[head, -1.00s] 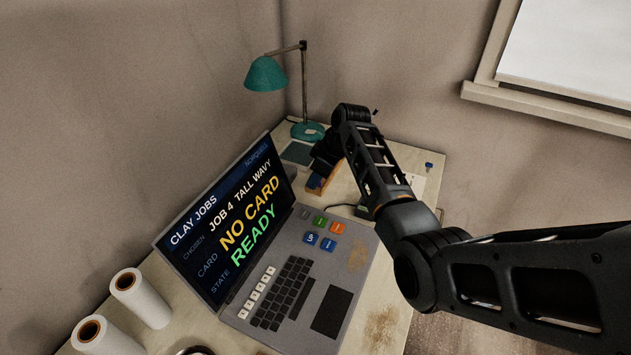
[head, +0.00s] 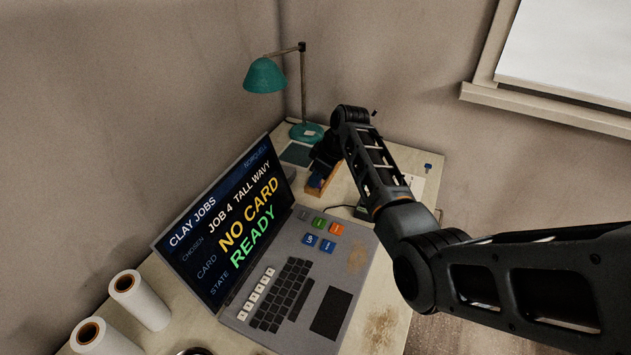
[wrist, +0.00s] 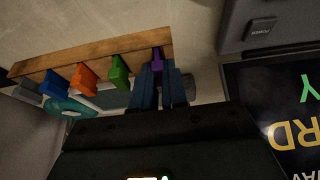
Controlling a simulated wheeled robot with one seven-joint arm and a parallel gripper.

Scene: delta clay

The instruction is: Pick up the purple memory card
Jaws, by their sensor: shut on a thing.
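The purple memory card (wrist: 157,62) shows in the wrist view between the blue fingers of my gripper (wrist: 158,84). My gripper is shut on it. The card is at the right end of a wooden rack (wrist: 95,54), in front of its wooden strip; I cannot tell whether it is still seated there. Green (wrist: 119,72), orange (wrist: 84,77) and blue (wrist: 54,83) cards stand in a row to its left. In the head view the rack (head: 322,186) is on the desk behind the laptop, and my arm hides most of the gripper and the purple card.
A laptop (head: 330,310) with a screen reading "NO CARD" and "READY" stands in front of the rack. A teal lamp (head: 265,75) stands at the desk's back corner. White rolls (head: 140,300) are at the lower left. A window (head: 565,50) is at upper right.

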